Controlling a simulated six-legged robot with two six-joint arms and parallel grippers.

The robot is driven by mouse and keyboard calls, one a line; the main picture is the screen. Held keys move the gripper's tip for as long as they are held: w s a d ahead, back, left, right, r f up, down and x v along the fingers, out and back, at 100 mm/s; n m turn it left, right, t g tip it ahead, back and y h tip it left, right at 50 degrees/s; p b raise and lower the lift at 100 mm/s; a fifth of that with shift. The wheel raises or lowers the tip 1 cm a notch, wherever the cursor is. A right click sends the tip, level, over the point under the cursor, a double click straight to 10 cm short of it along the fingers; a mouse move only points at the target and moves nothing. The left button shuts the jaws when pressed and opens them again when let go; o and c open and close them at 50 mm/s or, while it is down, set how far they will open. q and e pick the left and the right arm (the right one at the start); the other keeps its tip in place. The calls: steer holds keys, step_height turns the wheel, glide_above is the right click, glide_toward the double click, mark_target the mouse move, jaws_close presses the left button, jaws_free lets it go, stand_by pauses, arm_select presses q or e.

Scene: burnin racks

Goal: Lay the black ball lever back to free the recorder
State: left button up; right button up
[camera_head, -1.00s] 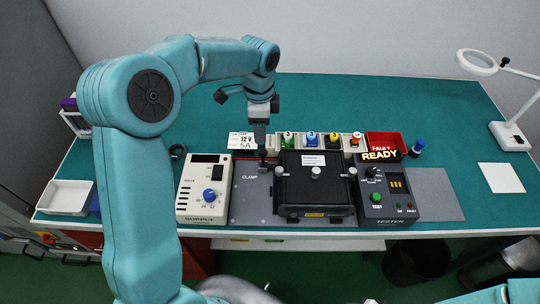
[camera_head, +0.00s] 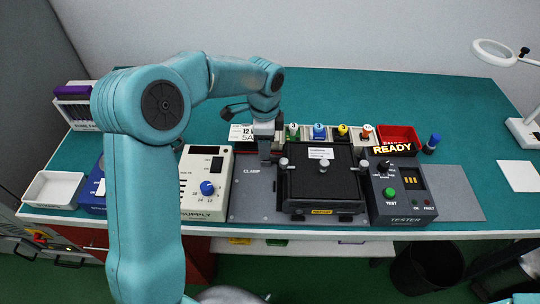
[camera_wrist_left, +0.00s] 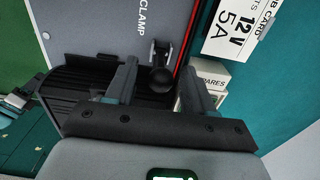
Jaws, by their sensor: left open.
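The recorder (camera_head: 321,186) is a black ribbed box on the grey clamp plate (camera_head: 252,203) in the head view. The black ball lever (camera_wrist_left: 160,79) shows in the left wrist view, a round black ball on a short stem at a metal bracket beside the recorder. My left gripper (camera_head: 265,158) points down at the recorder's left back corner and hides the ball in the head view. In the left wrist view its open fingers (camera_wrist_left: 158,82) stand on either side of the ball, with gaps visible.
The supply box (camera_head: 205,168) stands left of the plate and the tester (camera_head: 399,207) right of the recorder, with READY lit. Behind are several coloured plugs, a red tray (camera_head: 398,136) and a 12 V 5A card (camera_wrist_left: 236,32).

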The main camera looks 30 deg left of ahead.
arm_select(q)
steer(key=shift+w+d, duration=0.15)
steer(key=shift+w, duration=0.05)
steer(key=shift+c, duration=1.2)
steer(key=c, duration=0.7)
